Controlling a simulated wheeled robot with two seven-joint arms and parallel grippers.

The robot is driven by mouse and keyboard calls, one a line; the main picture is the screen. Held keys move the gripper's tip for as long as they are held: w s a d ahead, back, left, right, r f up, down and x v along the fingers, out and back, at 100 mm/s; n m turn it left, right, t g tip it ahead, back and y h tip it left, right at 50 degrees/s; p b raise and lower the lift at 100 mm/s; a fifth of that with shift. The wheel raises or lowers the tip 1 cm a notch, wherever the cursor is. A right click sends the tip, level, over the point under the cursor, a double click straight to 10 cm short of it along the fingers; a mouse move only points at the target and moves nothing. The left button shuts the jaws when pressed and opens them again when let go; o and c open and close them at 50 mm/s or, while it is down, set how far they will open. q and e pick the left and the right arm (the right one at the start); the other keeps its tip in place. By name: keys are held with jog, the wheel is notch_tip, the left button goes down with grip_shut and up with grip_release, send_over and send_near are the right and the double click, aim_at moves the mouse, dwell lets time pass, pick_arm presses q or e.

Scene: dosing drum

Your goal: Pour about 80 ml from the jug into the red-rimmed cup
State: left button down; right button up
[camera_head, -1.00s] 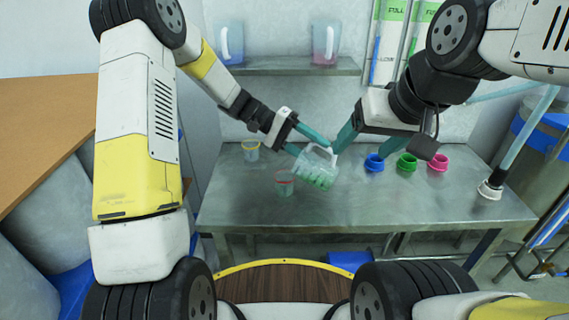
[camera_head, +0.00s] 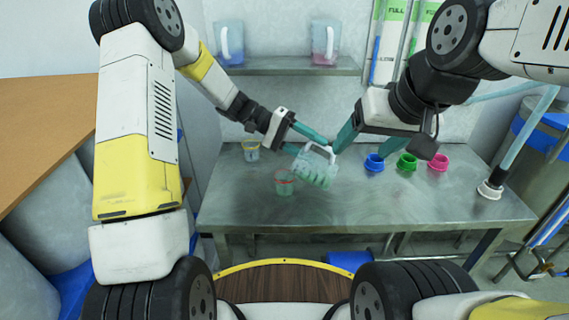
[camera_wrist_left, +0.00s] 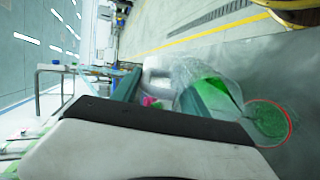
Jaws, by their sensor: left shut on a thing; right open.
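The clear jug (camera_head: 314,170) with a white handle is held tilted above the table by my left gripper (camera_head: 312,143), its lower side toward the red-rimmed cup. Green liquid shows in the jug in the left wrist view (camera_wrist_left: 212,88). The red-rimmed cup (camera_head: 284,185) stands upright on the table, just left of and below the jug. Its red rim also shows in the left wrist view (camera_wrist_left: 289,122), with green inside. I cannot read its level. My right gripper (camera_head: 368,148) is open and empty, right of the jug above the table.
A yellow-rimmed cup (camera_head: 251,152) stands at the back left of the table (camera_head: 400,212). Two jugs stand on the shelf (camera_head: 280,66) behind. The table's front right is clear.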

aim_at(329, 165)
pick_arm(q)
jog(key=shift+w+a+r+h, duration=0.2)
jog(key=shift+a+h, duration=0.2)
jog(key=shift+a, duration=0.15)
dwell(1.3)
jog(key=d+y, duration=0.1)
jog(key=s+d+f+y, duration=0.1)
jog(key=d+y, duration=0.1)
jog(key=shift+s+d+f+t, duration=0.25)
jog(key=shift+d+f+t, duration=0.05)
jog(key=shift+t, duration=0.1)
jog(key=shift+f+y, duration=0.5)
jog(key=shift+s+d+f+t+y, duration=0.2)
jog(key=shift+d+t+y, duration=0.1)
jog(key=shift+d+y, duration=0.15)
jog(key=shift+d+f, duration=0.1)
jog(key=shift+f, duration=0.05)
jog(key=shift+d+y, duration=0.1)
jog(key=shift+y, duration=0.15)
dwell(0.5)
